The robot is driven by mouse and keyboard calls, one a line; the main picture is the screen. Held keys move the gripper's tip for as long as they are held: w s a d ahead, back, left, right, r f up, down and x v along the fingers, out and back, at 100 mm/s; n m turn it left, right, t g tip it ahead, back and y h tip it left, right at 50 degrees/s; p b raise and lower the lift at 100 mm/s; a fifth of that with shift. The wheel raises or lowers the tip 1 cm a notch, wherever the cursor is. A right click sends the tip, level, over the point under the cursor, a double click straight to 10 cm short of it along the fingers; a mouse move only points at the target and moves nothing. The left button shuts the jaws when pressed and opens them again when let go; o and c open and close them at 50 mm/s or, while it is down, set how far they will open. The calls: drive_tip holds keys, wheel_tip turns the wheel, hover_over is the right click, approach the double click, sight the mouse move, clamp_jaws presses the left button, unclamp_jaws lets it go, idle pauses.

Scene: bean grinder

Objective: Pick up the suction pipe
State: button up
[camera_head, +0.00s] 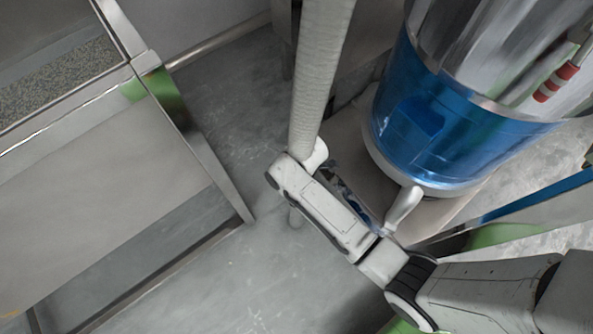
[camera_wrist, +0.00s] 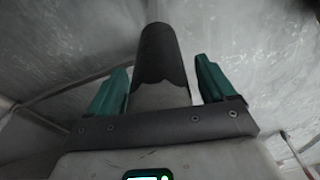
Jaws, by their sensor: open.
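The suction pipe (camera_head: 322,70) is a long pale ribbed tube that comes down from the top of the head view. In the wrist view a grey round pipe (camera_wrist: 158,55) stands between the two teal fingers of my gripper (camera_wrist: 161,68). The fingers are open, one on each side, with a narrow gap visible on the right. In the head view my fingers are hidden behind the arm's end.
A large machine with a blue band (camera_head: 440,125) and a shiny metal top stands right of the pipe, close to my arm. A metal bin (camera_head: 100,180) with speckled grains (camera_head: 60,85) stands at the left.

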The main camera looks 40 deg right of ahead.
drive_tip(key=shift+c, duration=0.4)
clamp_jaws()
idle(0.4)
